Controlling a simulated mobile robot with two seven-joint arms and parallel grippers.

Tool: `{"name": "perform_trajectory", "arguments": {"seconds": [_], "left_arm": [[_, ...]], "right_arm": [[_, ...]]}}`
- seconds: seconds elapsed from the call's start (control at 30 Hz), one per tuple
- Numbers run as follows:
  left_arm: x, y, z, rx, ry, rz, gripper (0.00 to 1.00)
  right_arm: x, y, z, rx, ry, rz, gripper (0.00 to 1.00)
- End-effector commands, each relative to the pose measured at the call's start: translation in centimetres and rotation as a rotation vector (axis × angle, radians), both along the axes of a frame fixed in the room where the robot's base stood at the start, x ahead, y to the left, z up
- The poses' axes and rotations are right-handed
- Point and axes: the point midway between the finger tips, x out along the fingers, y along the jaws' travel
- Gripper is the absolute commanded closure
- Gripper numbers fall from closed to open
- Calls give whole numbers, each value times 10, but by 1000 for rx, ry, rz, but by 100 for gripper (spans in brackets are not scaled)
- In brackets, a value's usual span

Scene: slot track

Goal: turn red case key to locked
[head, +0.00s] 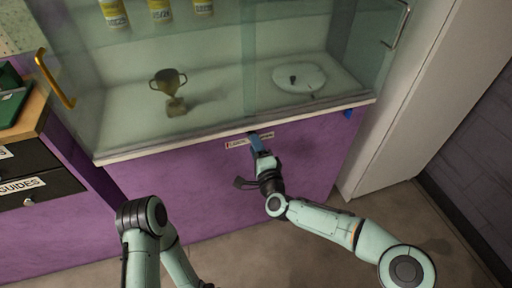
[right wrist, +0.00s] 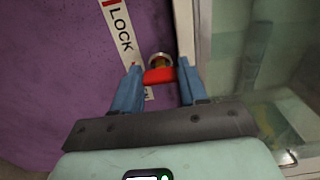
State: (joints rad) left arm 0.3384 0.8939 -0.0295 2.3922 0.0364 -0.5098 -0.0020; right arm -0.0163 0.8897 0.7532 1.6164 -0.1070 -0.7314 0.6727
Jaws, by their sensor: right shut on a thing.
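The red case key (right wrist: 160,75) sits in a round lock with a brassy middle (right wrist: 159,61) on the purple case front, in the right wrist view. My right gripper (head: 256,143) is up against the case front, just below the white ledge. In the right wrist view its blue fingers (right wrist: 158,84) are on both sides of the key's red head, shut on it. A white label (right wrist: 121,35) reading "LOCK" is beside the lock; its lower part is partly hidden by a finger. In the head view the gripper hides the key. My left gripper is out of view.
The glass display case (head: 215,75) above holds a trophy (head: 168,84), a white disc (head: 300,78) and several yellow-labelled cans. A yellow handle (head: 55,80) sticks out at left. Dark drawers (head: 35,170) stand at far left. The floor in front is clear.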

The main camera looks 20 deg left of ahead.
Motion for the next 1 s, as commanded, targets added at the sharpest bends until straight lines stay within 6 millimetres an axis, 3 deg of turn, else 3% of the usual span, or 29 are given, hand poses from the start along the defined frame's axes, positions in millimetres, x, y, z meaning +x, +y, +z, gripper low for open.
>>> {"name": "perform_trajectory", "arguments": {"seconds": [0.53,0.57,0.6,1.0], "left_arm": [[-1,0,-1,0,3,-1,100],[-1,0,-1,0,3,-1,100],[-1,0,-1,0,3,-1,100],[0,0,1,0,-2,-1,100]], "right_arm": [[0,-1,-1,-22,-14,-2,88],[0,-1,-1,-22,-14,-2,48],[0,-1,-1,-22,-14,-2,35],[-4,-3,0,-20,-12,0,32]]}}
